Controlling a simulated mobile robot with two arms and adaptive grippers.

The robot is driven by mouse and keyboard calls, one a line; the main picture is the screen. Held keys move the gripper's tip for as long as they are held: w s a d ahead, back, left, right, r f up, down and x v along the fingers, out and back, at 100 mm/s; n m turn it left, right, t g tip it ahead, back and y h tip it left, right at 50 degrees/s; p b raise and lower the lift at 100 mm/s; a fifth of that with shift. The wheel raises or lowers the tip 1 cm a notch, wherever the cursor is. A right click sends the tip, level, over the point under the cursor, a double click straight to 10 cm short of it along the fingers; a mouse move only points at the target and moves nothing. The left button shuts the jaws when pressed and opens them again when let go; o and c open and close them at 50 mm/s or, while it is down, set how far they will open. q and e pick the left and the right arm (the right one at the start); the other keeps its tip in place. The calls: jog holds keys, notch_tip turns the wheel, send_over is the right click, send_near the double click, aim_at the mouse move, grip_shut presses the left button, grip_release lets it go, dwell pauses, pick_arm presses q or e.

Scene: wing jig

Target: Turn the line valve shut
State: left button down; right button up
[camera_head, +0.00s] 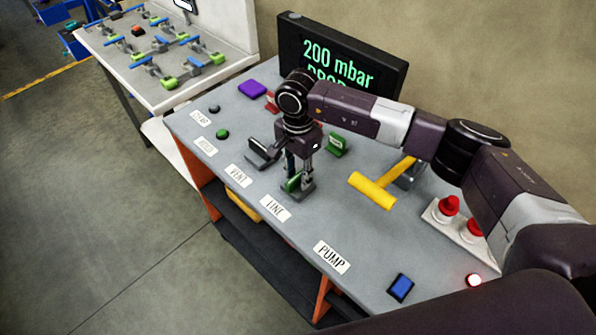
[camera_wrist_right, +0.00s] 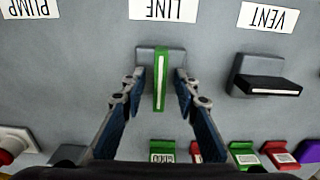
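The line valve has a green handle with a pale stripe (camera_wrist_right: 161,80) on a grey base (camera_wrist_right: 146,54), just behind the LINE label (camera_wrist_right: 165,8). In the wrist view the handle points straight away from the label. In the head view the valve (camera_head: 291,184) is partly hidden by my right gripper (camera_head: 299,181). My right gripper (camera_wrist_right: 160,82) is open and points down, with one finger on each side of the handle. A gap shows between the handle and each finger. My left gripper is in neither view.
The black-handled VENT valve (camera_head: 262,153) stands beside the line valve. Small green and red tags and a display (camera_head: 340,62) reading 200 mbar are behind.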

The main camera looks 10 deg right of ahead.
jog(key=shift+f, duration=0.1)
grip_shut()
dwell(0.3)
